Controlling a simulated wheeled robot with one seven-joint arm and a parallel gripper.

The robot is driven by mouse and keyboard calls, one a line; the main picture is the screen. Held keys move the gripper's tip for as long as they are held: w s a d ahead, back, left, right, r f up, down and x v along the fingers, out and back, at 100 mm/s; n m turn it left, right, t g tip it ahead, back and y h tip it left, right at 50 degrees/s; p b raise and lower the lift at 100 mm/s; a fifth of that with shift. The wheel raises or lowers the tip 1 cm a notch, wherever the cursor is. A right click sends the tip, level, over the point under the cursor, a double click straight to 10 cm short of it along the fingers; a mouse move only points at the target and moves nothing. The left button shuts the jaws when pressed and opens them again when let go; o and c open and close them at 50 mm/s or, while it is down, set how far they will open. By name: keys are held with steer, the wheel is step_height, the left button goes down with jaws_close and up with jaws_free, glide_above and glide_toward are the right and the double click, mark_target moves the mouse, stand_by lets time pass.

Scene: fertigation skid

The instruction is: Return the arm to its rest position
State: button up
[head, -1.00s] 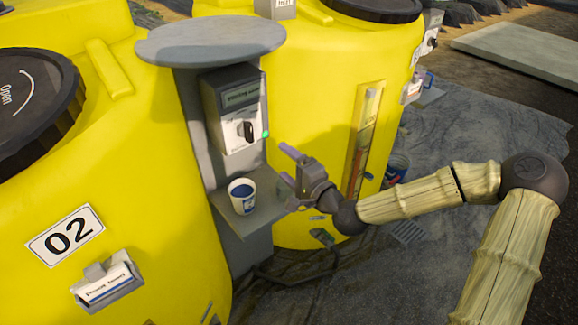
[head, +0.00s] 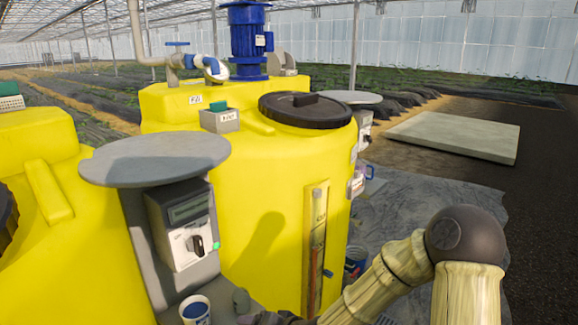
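My arm comes in from the lower right, bends at a dark round elbow joint and slopes down to the left. My gripper (head: 262,317) is mostly cut off by the bottom edge, just right of the white and blue cup (head: 195,311). Its fingers cannot be made out well enough to tell whether they are open or shut. The grey control box (head: 181,226) with a dark knob and a green light stands above and left of my gripper, apart from it.
A yellow tank (head: 262,160) with a black lid and a level gauge (head: 316,240) stands close behind my forearm. A round grey cover (head: 155,158) tops the control post. A buckets-and-mat area (head: 420,215) lies right of the tank. A pale slab (head: 455,137) lies farther back.

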steer(key=s+d+r+n+g+h, duration=0.1)
steer(key=s+d+r+h, duration=0.2)
steer(key=d, duration=0.4)
steer(key=s+d+r+g+h, duration=0.1)
steer(key=s+d+h, duration=0.2)
steer(key=s+d, duration=0.4)
steer(key=s+d+r+n+g+h, duration=0.1)
steer(key=s+d+r+g+h, duration=0.15)
steer(key=d, duration=0.55)
step_height(320, 180, up, 13)
steer(key=p, duration=1.3)
steer(key=shift+s+d+f+t+p, duration=0.15)
steer(key=shift+s+f+t+p, duration=0.05)
steer(key=shift+s+t+p, duration=0.15)
